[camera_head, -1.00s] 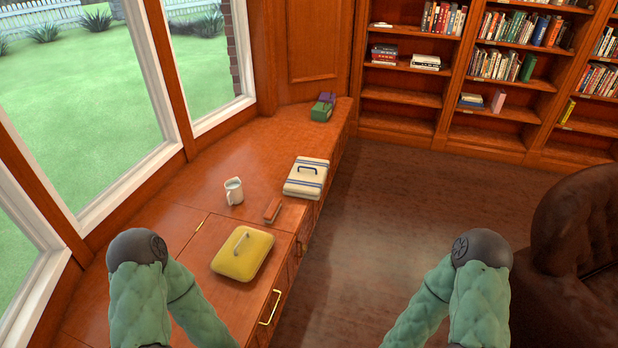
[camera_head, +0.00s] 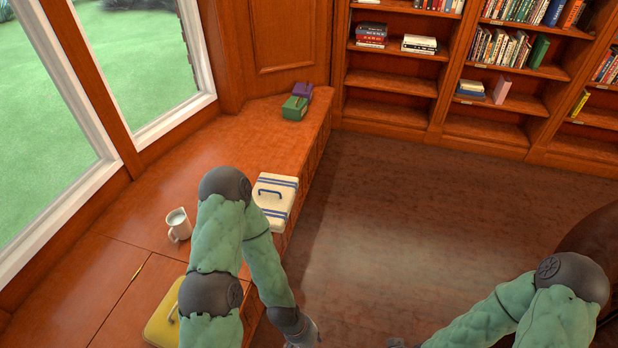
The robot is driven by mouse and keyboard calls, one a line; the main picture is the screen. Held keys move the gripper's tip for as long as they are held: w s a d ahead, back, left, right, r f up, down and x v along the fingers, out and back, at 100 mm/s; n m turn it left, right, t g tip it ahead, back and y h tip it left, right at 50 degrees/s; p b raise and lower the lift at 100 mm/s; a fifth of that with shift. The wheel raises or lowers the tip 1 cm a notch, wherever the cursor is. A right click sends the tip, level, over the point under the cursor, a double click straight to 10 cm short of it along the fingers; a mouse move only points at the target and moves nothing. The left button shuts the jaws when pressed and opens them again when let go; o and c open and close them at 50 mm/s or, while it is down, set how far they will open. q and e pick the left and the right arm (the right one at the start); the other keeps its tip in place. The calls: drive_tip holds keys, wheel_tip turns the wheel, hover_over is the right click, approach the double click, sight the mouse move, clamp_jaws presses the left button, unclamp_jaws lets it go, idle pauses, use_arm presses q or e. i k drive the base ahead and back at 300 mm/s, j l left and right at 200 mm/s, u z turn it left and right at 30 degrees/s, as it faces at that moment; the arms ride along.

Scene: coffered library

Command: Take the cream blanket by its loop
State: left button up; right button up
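The cream blanket (camera_head: 270,213) is a folded block with blue stripes and a dark blue loop (camera_head: 271,192) standing on its top. It lies on the wooden window counter, near the edge on the floor side. My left arm passes just beside it and partly covers its near left side. My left gripper (camera_head: 304,338) is at the bottom edge, below and right of the blanket and apart from it; its fingers are mostly cut off. Only a sliver of my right gripper (camera_head: 398,343) seems to show at the bottom edge, far from the blanket.
A white jug (camera_head: 178,225) stands left of the blanket. A yellow folded item (camera_head: 160,325) with a pale loop is partly behind my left arm. Green (camera_head: 293,108) and purple (camera_head: 303,91) items sit at the counter's far end. Bookshelves line the back; the floor between is clear.

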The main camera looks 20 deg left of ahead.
sight(270, 197)
drive_tip(key=i+u, duration=0.15)
drive_tip(key=i, duration=0.3)
drive_tip(key=i+l+u, duration=0.15)
drive_tip(key=i, duration=0.25)
drive_tip(key=i+l+u, duration=0.15)
drive_tip(key=i, duration=0.25)
drive_tip(key=i+l+u, duration=0.15)
drive_tip(key=i, duration=0.3)
drive_tip(key=i+l+u, duration=0.2)
drive_tip(key=u, duration=0.2)
drive_tip(key=i+l+u, duration=0.6)
drive_tip(key=u, duration=0.25)
drive_tip(key=i+l+u, duration=0.1)
drive_tip(key=l+u, duration=0.3)
drive_tip(key=l, duration=0.15)
drive_tip(key=i+l+u, duration=0.1)
drive_tip(key=l+u, duration=0.3)
